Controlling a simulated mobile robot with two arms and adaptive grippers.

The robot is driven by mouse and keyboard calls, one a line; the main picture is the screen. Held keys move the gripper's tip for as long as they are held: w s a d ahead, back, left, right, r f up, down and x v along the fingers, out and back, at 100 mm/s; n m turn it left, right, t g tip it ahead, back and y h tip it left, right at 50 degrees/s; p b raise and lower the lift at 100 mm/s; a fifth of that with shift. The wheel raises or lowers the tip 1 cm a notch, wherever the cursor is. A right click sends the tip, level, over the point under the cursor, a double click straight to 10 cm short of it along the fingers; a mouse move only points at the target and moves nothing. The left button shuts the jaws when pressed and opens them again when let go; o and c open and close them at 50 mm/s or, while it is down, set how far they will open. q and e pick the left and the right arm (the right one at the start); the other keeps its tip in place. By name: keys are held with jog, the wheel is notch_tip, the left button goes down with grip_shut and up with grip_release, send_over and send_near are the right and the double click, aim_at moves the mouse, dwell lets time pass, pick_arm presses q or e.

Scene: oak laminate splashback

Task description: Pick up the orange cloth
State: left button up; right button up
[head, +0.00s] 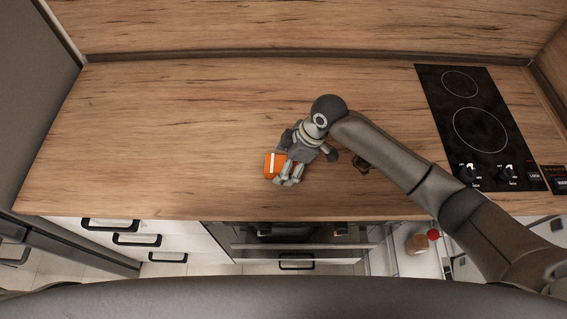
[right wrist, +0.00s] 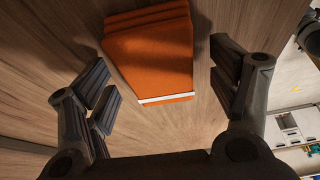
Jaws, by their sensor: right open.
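The orange cloth (head: 270,166) lies folded on the wooden worktop, near its front edge, in the head view. It has a white stripe along one edge. My right gripper (head: 289,181) is just at the cloth and covers part of it from the head. In the right wrist view the cloth (right wrist: 155,58) shows as a folded stack between the two spread fingers of the right gripper (right wrist: 166,92). Wood shows between each finger and the cloth, and the gripper is open and empty. My left gripper is not in view.
The worktop (head: 170,130) is clear left of the cloth. A black hob (head: 480,125) is at the right. A small dark object (head: 361,166) lies beneath my right arm. Below the front edge are an oven (head: 290,236) and a drawer holding a red item (head: 433,235).

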jog(key=shift+f, duration=0.25)
dwell(0.5)
jog(key=shift+c, duration=0.5)
jog(key=shift+d, duration=0.1)
jog(key=c, duration=1)
